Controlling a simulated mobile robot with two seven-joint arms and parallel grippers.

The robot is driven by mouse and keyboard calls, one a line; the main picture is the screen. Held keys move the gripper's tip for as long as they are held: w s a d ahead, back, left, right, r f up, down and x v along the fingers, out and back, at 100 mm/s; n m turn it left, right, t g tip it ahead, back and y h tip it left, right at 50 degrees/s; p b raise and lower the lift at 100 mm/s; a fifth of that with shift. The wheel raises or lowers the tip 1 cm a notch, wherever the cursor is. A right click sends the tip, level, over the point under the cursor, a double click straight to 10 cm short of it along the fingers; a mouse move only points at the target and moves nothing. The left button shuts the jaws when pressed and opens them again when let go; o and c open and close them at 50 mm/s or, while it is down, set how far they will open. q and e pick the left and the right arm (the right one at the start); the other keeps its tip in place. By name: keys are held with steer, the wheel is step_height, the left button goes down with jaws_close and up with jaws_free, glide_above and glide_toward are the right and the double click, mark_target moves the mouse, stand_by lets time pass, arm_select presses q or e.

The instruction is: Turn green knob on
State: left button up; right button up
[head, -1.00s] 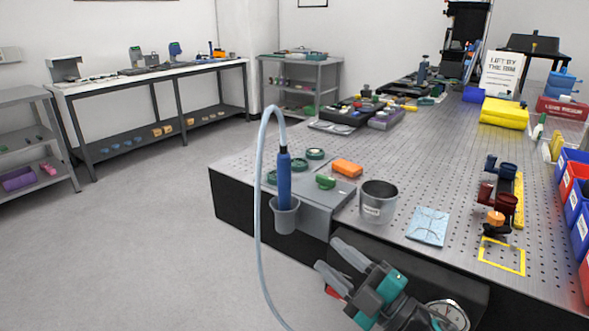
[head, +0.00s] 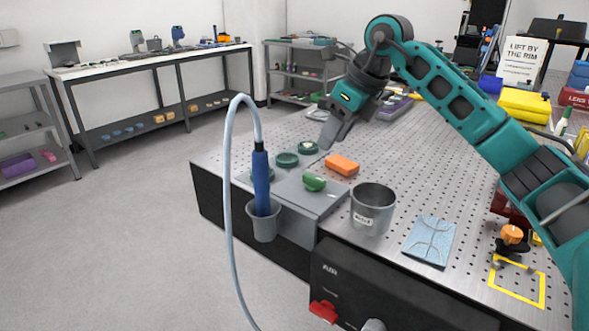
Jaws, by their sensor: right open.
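The green knob (head: 314,182) is a small handle on top of a grey box (head: 300,199) at the near left edge of the perforated table. My right gripper (head: 324,128) is raised above the table, beyond and above the green knob. It points down to the left, is open and appears empty. It is apart from the knob. My left gripper is not in view.
A blue tool (head: 261,183) with a looping hose stands in a grey holder on the box's left side. Dark green round pieces (head: 287,160), an orange block (head: 342,165) and a metal cup (head: 372,209) surround the knob. A black AIR panel (head: 375,290) with a red lever sits below.

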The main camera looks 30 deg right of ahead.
mark_target(314, 177)
steer(key=shift+h, duration=0.3)
steer(key=x, duration=0.8)
steer(key=d+b+x, duration=0.1)
steer(key=x, duration=0.3)
steer(key=shift+w, duration=0.15)
jaws_close()
